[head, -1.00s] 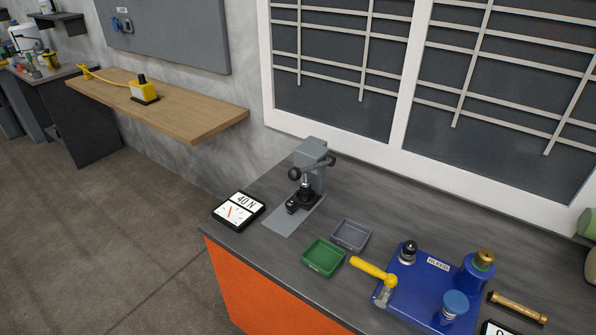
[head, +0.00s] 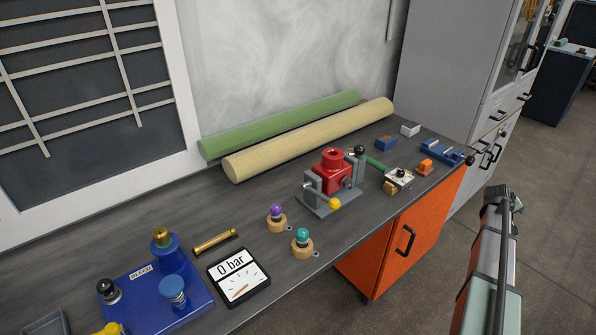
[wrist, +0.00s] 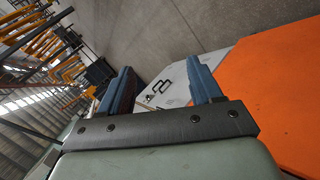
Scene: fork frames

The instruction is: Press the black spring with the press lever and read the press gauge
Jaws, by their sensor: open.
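My gripper (wrist: 163,78) shows in the wrist view, its two blue fingers spread apart with nothing between them. It is away from the bench top, with an orange panel and the floor in its view. In the head view a part of my arm (head: 488,270) stands at the lower right, in front of the bench. The press, its lever, the press gauge and the black spring are in neither view now.
The dark bench (head: 75,228) carries a blue bleed block (head: 195,308), a 0 bar gauge (head: 238,277), a brass rod (head: 215,242), two knobs on wooden bases, a red device (head: 332,172) and two long rolls. An orange cabinet (head: 385,256) is below.

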